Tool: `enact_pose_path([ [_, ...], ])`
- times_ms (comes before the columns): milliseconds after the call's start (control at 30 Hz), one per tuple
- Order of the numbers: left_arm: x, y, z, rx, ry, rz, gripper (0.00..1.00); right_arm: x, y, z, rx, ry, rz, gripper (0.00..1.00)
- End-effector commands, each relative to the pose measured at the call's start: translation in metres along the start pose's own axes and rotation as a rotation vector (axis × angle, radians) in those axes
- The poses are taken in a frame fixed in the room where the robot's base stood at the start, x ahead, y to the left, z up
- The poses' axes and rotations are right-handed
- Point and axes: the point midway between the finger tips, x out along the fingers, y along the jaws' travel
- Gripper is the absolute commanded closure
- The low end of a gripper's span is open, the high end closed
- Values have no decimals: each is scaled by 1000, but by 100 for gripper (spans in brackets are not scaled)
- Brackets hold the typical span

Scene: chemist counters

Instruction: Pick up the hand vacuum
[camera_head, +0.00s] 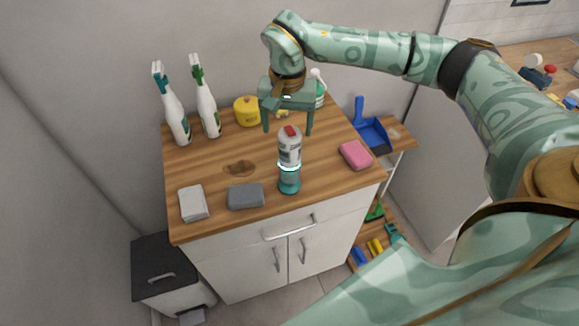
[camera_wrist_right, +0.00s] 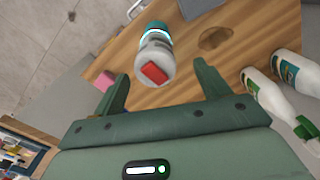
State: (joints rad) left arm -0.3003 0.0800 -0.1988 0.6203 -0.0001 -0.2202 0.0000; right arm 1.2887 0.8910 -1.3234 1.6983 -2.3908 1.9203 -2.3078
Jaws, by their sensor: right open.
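The hand vacuum (camera_head: 289,158) stands on the wooden counter top (camera_head: 215,155), near its front middle. It has a grey body, a red part on top and a teal lower end with a bright ring. In the right wrist view the hand vacuum (camera_wrist_right: 156,52) shows between and beyond the fingers, its red part facing the camera. My right gripper (camera_head: 288,133) is open and empty, pointing down at the vacuum's top from behind. Its two fingers also show spread in the right wrist view (camera_wrist_right: 160,76). My left gripper is out of view.
Two spray bottles (camera_head: 207,109) (camera_head: 176,117) stand at the back left, by a yellow container (camera_head: 246,111). A green-white bottle (camera_head: 319,92) is behind my gripper. A blue dustpan (camera_head: 369,132) is right.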

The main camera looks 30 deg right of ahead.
Motion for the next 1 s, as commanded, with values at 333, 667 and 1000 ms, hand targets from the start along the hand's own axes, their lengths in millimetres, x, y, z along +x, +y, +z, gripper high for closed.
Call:
enact_pose_path([
  [333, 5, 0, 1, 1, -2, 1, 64, 41, 7, 2, 0, -5, 1, 25],
  [667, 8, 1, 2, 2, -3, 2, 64, 65, 7, 1, 0, 1, -2, 25],
  [1000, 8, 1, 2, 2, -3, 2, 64, 65, 7, 1, 0, 0, -2, 73],
])
